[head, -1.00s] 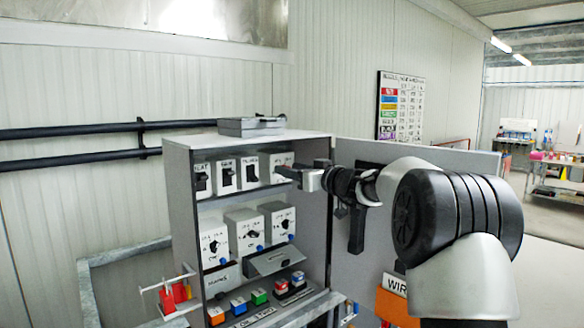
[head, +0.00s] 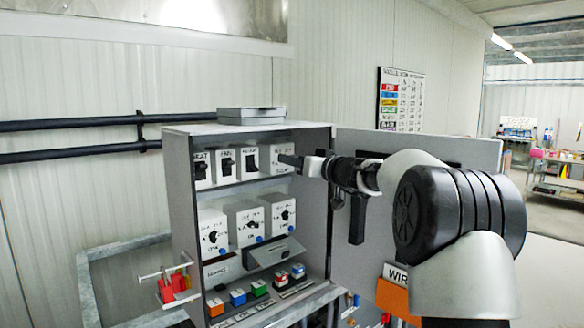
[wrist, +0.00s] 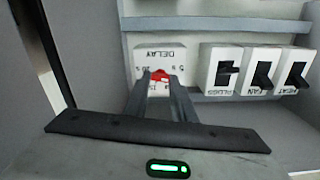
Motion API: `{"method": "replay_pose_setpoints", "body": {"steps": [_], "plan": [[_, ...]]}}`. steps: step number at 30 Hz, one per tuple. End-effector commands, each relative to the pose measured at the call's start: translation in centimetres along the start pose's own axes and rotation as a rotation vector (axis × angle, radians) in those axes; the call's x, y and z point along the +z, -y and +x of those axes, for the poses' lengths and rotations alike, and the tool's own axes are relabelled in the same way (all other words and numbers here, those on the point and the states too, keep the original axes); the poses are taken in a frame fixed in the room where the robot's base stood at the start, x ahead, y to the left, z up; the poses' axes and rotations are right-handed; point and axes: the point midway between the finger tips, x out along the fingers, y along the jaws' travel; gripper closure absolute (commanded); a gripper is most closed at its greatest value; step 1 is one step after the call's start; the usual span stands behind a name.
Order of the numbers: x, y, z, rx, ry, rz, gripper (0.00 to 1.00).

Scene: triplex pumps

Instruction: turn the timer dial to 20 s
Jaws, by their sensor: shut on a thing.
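The timer is a white box labelled DELAY (wrist: 158,55), at the right end of the cabinet's top row. It also shows in the head view (head: 279,151), partly behind my fingers. In the wrist view its label is upside down and its red dial (wrist: 160,75) sits between my fingertips. Small scale marks show around the dial, but I cannot read its setting for certain. My gripper (wrist: 160,82) is shut on the red dial. In the head view my gripper (head: 289,161) reaches in from the right to the box front.
A rocker switch marked PLUGS (wrist: 221,70) stands close beside the timer, with more switches beyond it. Below are several white dial boxes (head: 249,223) and coloured buttons (head: 238,298). The open cabinet door (head: 425,190) stands behind my arm.

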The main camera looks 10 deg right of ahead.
Motion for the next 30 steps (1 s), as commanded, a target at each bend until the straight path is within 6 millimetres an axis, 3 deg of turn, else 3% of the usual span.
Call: {"method": "replay_pose_setpoints", "body": {"steps": [30], "plan": [[0.27,-0.35,-0.01,0.001,0.001,0.952,0.99]]}}
